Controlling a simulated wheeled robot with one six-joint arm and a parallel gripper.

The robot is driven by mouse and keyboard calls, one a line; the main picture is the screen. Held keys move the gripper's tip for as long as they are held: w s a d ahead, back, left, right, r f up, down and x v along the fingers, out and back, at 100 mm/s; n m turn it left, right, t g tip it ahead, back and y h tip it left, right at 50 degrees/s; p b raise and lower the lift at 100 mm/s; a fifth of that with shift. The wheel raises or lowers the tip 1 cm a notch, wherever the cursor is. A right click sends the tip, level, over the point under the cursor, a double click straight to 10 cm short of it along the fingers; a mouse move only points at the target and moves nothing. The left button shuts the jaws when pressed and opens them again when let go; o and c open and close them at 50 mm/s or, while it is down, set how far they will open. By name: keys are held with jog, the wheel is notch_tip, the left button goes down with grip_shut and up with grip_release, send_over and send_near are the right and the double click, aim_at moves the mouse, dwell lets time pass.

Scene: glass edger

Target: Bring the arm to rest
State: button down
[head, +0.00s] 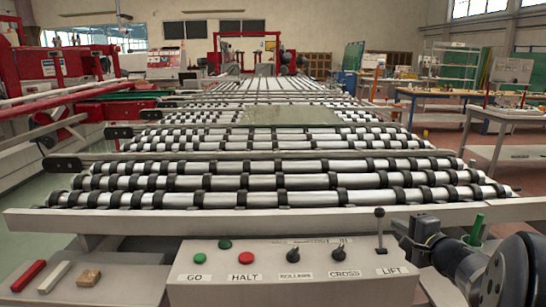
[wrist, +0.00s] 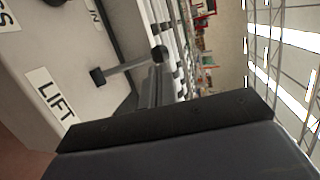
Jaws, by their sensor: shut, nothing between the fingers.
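My gripper shows as a dark block across the bottom of the wrist view (wrist: 170,122). It is shut with nothing held. In the head view my arm comes in at the lower right, its dark end beside the control panel (head: 290,293). The lift lever (head: 380,230) stands up at the panel's right end, just left of my arm. The wrist view also shows the lever (wrist: 125,68) and the LIFT label close by, turned sideways. I cannot tell the exact gap between my gripper and the lever.
The panel has a green GO button (head: 197,257), a red HALT button (head: 246,258) and two knobs. A red stick (head: 28,276), a white stick (head: 54,276) and a tan block (head: 88,277) lie at left. Rollers (head: 270,182) carry a glass sheet (head: 290,116) behind.

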jog(key=shift+s+f+t+y+b, duration=0.15)
jog(key=shift+s+f+t+b, duration=0.45)
jog(key=shift+b, duration=0.7)
jog(key=shift+s+f+t+y+b, duration=0.15)
jog(key=shift+s+f+t+b, duration=0.25)
jog(key=shift+s+t+b, duration=0.6)
jog(key=s+f+t+b, duration=0.1)
jog(key=b, duration=0.1)
jog(key=s+n+t+b, duration=0.1)
jog(key=b, duration=0.1)
jog(key=shift+s+d+f+y+b, duration=0.15)
jog(key=shift+f+y+b, duration=0.15)
jog(key=shift+f, duration=0.05)
